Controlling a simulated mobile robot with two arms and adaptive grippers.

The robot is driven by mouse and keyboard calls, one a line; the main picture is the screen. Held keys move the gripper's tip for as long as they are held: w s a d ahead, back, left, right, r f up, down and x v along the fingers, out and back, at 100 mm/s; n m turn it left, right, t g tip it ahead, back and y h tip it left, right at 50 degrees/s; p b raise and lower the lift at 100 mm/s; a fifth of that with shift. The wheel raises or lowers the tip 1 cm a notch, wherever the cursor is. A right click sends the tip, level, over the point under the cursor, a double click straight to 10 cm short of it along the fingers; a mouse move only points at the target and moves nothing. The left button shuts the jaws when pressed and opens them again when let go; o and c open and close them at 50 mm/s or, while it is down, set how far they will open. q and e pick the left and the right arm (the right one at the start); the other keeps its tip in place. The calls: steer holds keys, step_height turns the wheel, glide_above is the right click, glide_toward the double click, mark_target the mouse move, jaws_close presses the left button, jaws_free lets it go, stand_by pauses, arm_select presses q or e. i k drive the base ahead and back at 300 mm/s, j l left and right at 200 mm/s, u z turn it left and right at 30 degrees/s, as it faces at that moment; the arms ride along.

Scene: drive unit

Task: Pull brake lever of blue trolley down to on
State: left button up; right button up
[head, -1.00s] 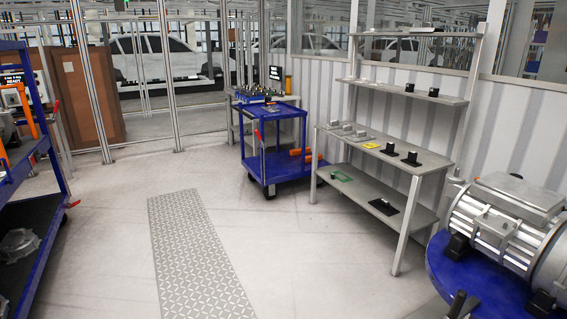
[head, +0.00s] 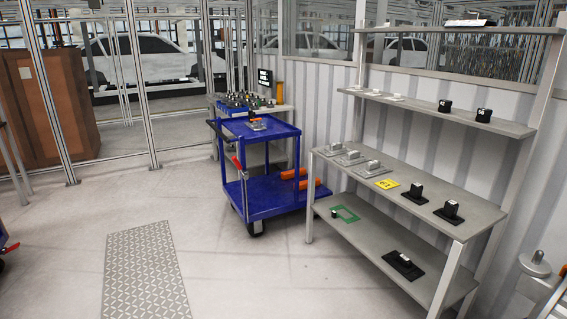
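The blue trolley (head: 262,182) stands left of the grey shelf unit in the head view, some way ahead of me. It has two blue decks and black wheels. A red lever (head: 239,167) shows at its left front corner post and slants upward; I take it for the brake lever. A black handle (head: 213,130) is at the trolley's left end. A small metal part sits on the top deck, and orange cylinders (head: 294,174) lie on the lower deck. Neither of my grippers is in view.
The grey shelf unit (head: 463,228) with several small parts stands at the right, close to the trolley. A brown cabinet (head: 42,105) stands at the far left behind metal posts. A patterned floor plate (head: 146,272) lies ahead. The floor before the trolley is clear.

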mark_target(236, 161)
steer(key=i+u, duration=0.2)
steer(key=i, duration=0.35)
steer(key=i+u, duration=0.15)
steer(key=i, duration=0.4)
steer(key=i+l+u, duration=0.2)
steer(key=i, duration=0.35)
steer(key=i+j+z, duration=0.1)
steer(key=i, duration=1.9)
